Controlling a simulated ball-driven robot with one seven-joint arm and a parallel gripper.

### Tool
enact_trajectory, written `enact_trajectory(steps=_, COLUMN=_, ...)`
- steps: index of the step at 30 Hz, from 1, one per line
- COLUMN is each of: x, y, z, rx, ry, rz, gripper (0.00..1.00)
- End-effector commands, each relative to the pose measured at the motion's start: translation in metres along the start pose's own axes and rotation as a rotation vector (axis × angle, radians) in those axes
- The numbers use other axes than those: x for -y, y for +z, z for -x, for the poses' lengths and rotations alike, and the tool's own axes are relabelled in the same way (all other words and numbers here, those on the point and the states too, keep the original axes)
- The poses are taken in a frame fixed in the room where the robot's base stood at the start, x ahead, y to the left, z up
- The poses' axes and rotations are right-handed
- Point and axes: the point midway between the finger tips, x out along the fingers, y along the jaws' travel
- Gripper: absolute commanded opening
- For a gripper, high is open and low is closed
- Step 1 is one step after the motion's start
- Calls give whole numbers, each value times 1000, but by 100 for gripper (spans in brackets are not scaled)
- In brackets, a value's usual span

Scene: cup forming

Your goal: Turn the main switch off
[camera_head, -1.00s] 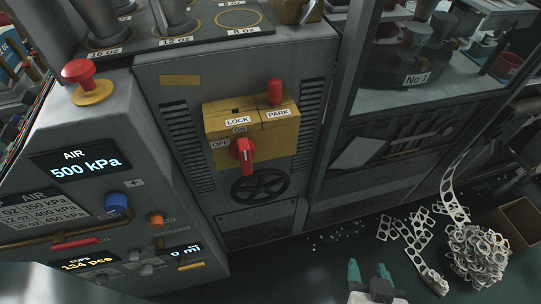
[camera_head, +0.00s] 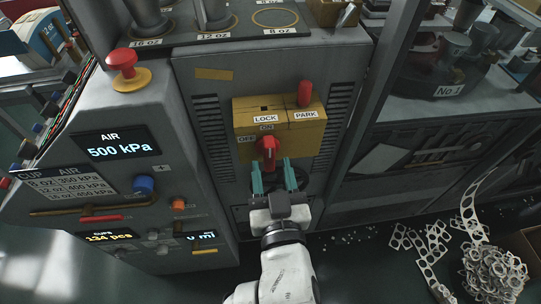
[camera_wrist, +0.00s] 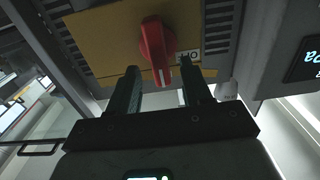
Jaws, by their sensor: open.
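The main switch is a red rotary knob (camera_head: 268,148) on the front of a yellow box (camera_head: 310,135). Its grip bar stands roughly upright, below the ON label, with OFF to the left. In the wrist view the knob (camera_wrist: 157,48) is seen close, with a white line at its lower end and the OFF label upside down at its right. My gripper (camera_head: 271,172) is open and empty, just below the knob in the head view. In the wrist view my gripper's fingers (camera_wrist: 160,78) stand apart on either side of the knob's near end, seemingly not touching it.
A red peg (camera_head: 304,94) stands at PARK on the box. Left is a control panel with a red mushroom button (camera_head: 122,62) and a blue knob (camera_head: 144,185). Scrap metal (camera_head: 490,270) lies on the floor at right.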

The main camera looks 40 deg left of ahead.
Motion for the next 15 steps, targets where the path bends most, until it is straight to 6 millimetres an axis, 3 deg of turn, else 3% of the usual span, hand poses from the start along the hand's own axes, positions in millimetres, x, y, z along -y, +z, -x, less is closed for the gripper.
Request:
enact_trajectory(steps=6, x=0, y=0, z=-25, rx=1, ry=0, rz=1, gripper=49)
enact_trajectory(steps=15, x=0, y=0, z=-32, rx=1, ry=1, rz=0, gripper=49)
